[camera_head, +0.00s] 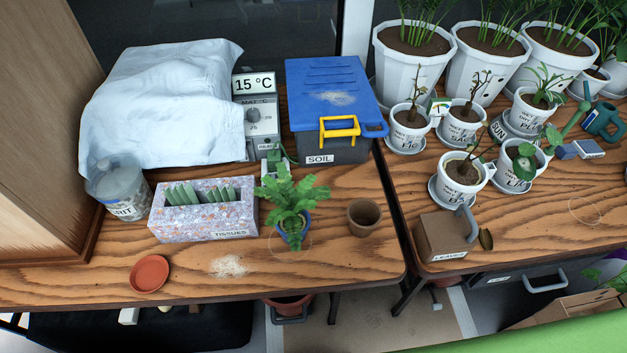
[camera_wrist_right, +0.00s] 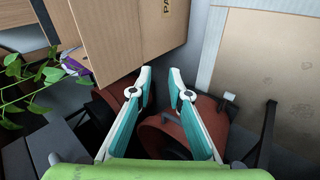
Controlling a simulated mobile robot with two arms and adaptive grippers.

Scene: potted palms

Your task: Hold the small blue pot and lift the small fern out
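The small fern (camera_head: 290,201) stands upright in the small blue pot (camera_head: 294,236) on the left wooden table, near its front edge. Its fronds hide most of the pot's rim and the soil. My right gripper (camera_wrist_right: 161,84) shows in the right wrist view, with its two teal and white fingers apart and nothing between them. It is over the floor area, away from the fern. My left gripper is not in either view.
An empty brown pot (camera_head: 364,216) stands right of the fern, and a tissue box (camera_head: 203,222) stands left. A terracotta saucer (camera_head: 150,273) and spilled grains (camera_head: 229,266) lie near the front edge. The blue-lidded soil bin (camera_head: 325,95) is behind. Cardboard boxes (camera_wrist_right: 120,40) are near my right gripper.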

